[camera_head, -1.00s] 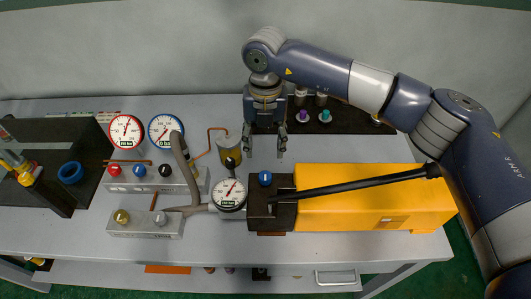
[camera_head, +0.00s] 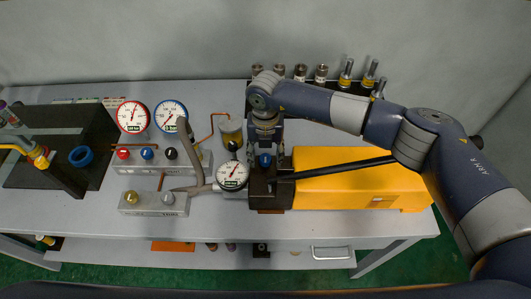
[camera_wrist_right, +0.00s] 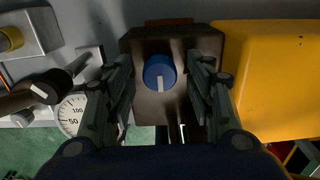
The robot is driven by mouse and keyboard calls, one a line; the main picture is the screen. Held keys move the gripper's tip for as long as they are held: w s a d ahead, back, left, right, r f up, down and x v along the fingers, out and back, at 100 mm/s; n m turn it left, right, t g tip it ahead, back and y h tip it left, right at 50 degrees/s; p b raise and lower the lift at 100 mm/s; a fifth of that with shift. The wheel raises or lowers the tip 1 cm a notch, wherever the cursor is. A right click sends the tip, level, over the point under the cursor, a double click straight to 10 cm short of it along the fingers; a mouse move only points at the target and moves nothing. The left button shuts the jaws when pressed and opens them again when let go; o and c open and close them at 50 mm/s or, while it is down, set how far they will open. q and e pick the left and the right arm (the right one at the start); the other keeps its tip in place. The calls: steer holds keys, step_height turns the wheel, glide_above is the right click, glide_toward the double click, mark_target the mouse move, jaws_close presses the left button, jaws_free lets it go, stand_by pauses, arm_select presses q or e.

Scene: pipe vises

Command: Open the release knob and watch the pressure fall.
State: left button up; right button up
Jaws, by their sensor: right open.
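The blue release knob (camera_head: 265,160) stands on the dark block (camera_head: 262,187) at the left end of the yellow pump body (camera_head: 345,160). In the right wrist view the knob (camera_wrist_right: 158,70) has a white mark pointing down the picture. My right gripper (camera_head: 265,153) is open over the block, with one finger on each side of the knob; gaps show between fingers and knob. A white round gauge (camera_head: 232,175) sits left of the block, its needle pointing up and right; its exact reading is too small to tell. My left gripper is out of view.
A black lever (camera_head: 335,168) lies along the pump body. At left are a red-rimmed gauge (camera_head: 132,117), a blue-rimmed gauge (camera_head: 170,115), a valve block (camera_head: 160,161) with several knobs, and a dark vise (camera_head: 60,150). Metal fittings (camera_head: 321,74) stand at the back.

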steer(key=c, duration=1.1)
steer(key=shift+o, duration=0.2)
steer(key=shift+f+b, duration=0.1)
steer(key=shift+b, duration=0.35)
steer(key=n+b, duration=1.1)
steer(key=b, duration=0.5)
steer(key=shift+w+f+n, duration=0.1)
steer(key=shift+n, duration=0.3)
arm_select(q)
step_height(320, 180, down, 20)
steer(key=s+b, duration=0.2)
steer(key=shift+b, duration=0.4)
arm_select(e)
steer(key=shift+r+n, duration=0.2)
steer(key=shift+n, duration=1.6)
steer(key=shift+r, duration=0.1)
steer(key=o, duration=1.1)
steer(key=shift+c, duration=0.2)
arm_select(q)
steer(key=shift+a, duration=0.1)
